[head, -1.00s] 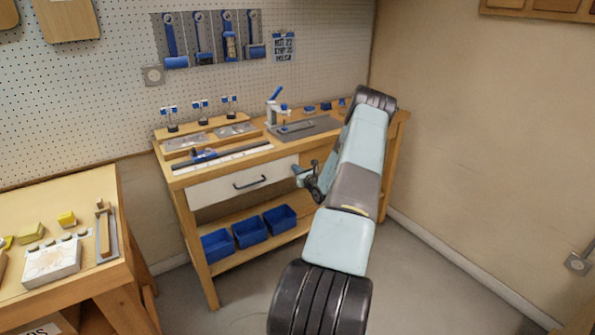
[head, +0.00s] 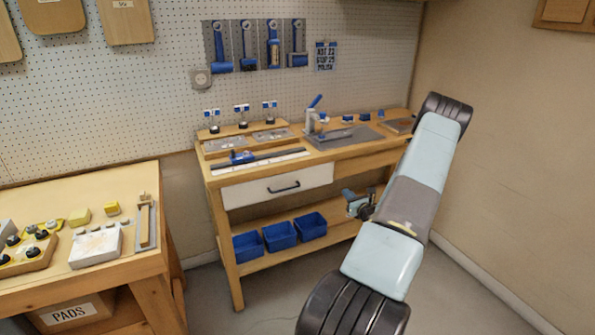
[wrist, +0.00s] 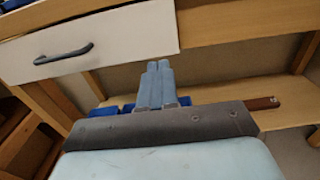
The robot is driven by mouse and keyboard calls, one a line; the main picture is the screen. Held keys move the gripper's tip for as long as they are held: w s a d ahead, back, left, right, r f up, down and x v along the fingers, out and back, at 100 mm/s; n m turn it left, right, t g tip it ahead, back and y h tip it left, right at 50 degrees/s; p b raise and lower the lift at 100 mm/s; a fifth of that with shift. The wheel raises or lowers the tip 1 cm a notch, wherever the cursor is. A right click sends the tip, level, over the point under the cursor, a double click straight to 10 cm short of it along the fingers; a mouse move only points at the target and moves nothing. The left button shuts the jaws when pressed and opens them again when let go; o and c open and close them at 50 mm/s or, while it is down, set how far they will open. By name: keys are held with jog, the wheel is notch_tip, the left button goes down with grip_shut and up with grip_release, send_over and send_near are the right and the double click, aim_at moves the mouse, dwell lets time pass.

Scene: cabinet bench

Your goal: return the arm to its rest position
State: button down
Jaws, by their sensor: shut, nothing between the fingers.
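My arm (head: 413,190) reaches up and away on the right in the head view, bent, in front of the bench's right end. My gripper (head: 350,194) shows beside the arm in the head view, small and partly hidden by it, in front of the bench's open lower part. In the wrist view my gripper (wrist: 158,66) has its two blue-grey fingers together, with nothing between them. The fingertips appear in front of the bench below the drawer front, apart from any object.
The wooden bench (head: 330,155) has a white drawer (head: 278,187), shut, with a dark handle. Blue bins (head: 280,236) sit on its lower shelf. A second bench (head: 140,262) stands at the left, holding a white box (head: 96,246). Open floor (head: 265,308) lies in front.

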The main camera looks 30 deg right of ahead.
jog(key=w+a+r+n+g+y, duration=0.3)
jog(key=a+r+n+y, duration=0.35)
jog(key=a+r, duration=0.45)
jog(key=w+a+r+n+g+y, duration=0.2)
jog(key=a+r+n+y, duration=0.4)
jog(key=a+r+n, duration=0.5)
jog(key=s+a+r+n+g, duration=0.1)
jog(key=s+a+r+g, duration=0.1)
jog(key=a, duration=0.4)
jog(key=s+a+r+n+g, duration=0.1)
jog(key=a+r+n+g, duration=0.15)
jog(key=a, duration=0.35)
jog(key=s+a+r+n+g+h, duration=0.4)
jog(key=s+a+r+n+g, duration=0.35)
jog(key=s+a, duration=0.65)
jog(key=s+r+n+t+h, duration=0.2)
jog(key=s+r+n+h, duration=0.1)
jog(key=s, duration=0.5)
jog(key=s+d+r+n+t+h, duration=0.1)
jog(key=s+r+n+t+h, duration=0.1)
jog(key=s+r+n, duration=0.3)
jog(key=s+n+h, duration=0.1)
jog(key=s, duration=0.2)
jog(key=shift+s+t, duration=0.35)
jog(key=shift+t, duration=0.05)
